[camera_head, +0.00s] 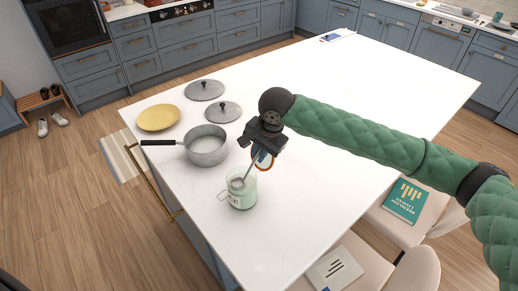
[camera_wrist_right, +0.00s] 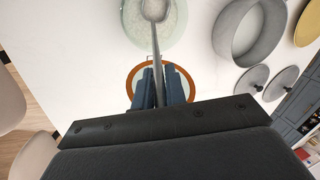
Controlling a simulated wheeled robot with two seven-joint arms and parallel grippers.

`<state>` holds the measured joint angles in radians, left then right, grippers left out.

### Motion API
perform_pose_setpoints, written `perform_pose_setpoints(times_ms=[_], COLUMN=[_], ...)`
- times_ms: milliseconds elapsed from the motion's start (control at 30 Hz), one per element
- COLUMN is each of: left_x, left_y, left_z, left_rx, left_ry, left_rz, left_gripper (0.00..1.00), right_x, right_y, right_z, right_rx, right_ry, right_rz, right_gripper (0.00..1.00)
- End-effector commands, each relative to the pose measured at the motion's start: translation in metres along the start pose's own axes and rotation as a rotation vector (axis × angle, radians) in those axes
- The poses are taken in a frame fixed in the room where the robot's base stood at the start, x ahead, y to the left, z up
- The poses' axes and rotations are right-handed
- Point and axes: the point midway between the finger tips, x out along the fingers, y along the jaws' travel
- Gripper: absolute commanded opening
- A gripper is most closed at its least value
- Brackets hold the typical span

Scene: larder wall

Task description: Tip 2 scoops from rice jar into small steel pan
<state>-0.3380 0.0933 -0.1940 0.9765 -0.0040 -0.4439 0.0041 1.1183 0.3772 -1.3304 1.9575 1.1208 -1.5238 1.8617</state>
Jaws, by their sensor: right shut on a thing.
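The rice jar (camera_head: 241,197) is a clear glass jar with a pale label, standing upright on the white island. My right gripper (camera_head: 262,150) is shut on the handle of a metal scoop (camera_head: 250,170), above and behind the jar. The scoop slants down, its bowl at the jar mouth; in the right wrist view the scoop (camera_wrist_right: 155,12) overlaps the jar (camera_wrist_right: 133,25). I cannot tell whether the bowl holds rice. The small steel pan (camera_head: 207,158) stands left of the gripper, its black handle pointing left; its visible inside looks empty. My left gripper is out of view.
An orange-rimmed disc (camera_wrist_right: 134,78) lies behind my right fingers. Two grey lids (camera_head: 204,89) and a yellow plate (camera_head: 158,117) lie beyond the pan. The island's left edge is close to the jar. The far part of the island top is mostly clear.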

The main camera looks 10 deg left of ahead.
Motion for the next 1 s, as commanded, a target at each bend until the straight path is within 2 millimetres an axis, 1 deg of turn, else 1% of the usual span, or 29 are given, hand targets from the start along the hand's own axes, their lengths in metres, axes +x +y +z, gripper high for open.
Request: perform_pose_setpoints(times_ms=[400,733,1000], left_x=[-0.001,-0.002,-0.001], left_y=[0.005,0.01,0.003], left_z=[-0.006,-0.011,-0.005], left_rx=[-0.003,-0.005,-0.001], left_ry=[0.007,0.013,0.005], left_rz=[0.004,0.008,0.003], left_gripper=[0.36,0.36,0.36], right_x=[0.019,0.023,0.022], right_y=[0.005,0.006,0.006], right_z=[0.0,0.0,0.0], right_rx=[-0.001,-0.001,-0.001], right_ry=[0.0,0.0,0.0], right_rz=[0.0,0.0,0.0], right_gripper=[0.0,0.0,0.0])
